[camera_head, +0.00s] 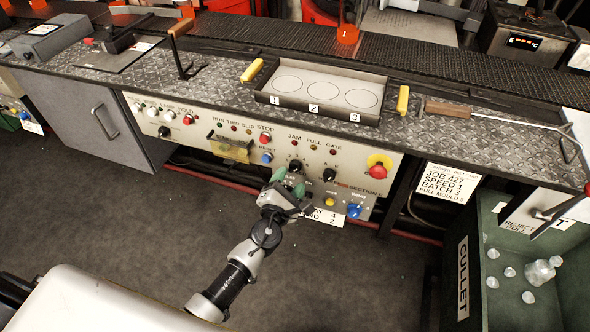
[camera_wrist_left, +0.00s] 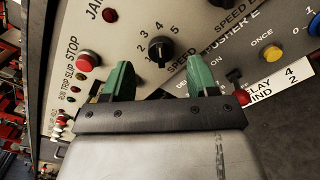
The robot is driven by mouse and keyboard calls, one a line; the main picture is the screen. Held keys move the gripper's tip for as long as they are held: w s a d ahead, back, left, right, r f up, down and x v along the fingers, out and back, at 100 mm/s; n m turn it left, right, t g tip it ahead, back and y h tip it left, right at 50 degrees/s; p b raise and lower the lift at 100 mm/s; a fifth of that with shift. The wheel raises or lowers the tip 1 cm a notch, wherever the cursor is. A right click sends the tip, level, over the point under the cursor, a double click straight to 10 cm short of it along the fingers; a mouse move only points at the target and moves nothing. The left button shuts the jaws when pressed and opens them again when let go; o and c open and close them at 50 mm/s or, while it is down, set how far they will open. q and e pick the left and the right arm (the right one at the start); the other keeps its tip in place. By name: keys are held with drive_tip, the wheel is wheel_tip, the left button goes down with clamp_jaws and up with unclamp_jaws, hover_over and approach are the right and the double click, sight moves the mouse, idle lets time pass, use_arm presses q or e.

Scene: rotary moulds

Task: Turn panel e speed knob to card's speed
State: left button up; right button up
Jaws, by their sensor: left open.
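The panel (camera_head: 225,150) with "SECTION" lettering fronts the bench. Two black knobs stand on it, a left knob (camera_head: 295,166) and a right knob (camera_head: 330,174). In the left wrist view a black knob (camera_wrist_left: 160,49) has numbers 1 to 5 around it and a partly covered "SPEED" label; its pointer is too small to read surely. Another black knob (camera_wrist_left: 243,3) is cut off at the top. The card (camera_head: 448,183) reads JOB 427, SPEED 1, BATCH 3. My left gripper (camera_head: 286,184) is open; its green fingertips (camera_wrist_left: 160,75) appear on both sides below the numbered knob, apart from it.
A red stop button (camera_head: 379,170) on yellow, a yellow button (camera_head: 330,202) and a blue button (camera_head: 354,210) are nearby. A white label (camera_head: 328,217) hangs below. The green cullet bin (camera_head: 470,240) stands at right. Open floor lies in front.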

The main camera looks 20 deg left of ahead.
sight(295, 170)
use_arm(q)
drive_tip(key=w, duration=0.5)
drive_tip(key=shift+d+b, duration=0.1)
drive_tip(key=shift+b, duration=0.2)
use_arm(e)
drive_tip(key=shift+w+d+f, duration=0.2)
drive_tip(key=shift+d+f, duration=0.2)
drive_tip(key=shift+d, duration=0.2)
use_arm(q)
drive_tip(key=shift+s, duration=0.1)
drive_tip(key=c, duration=0.9)
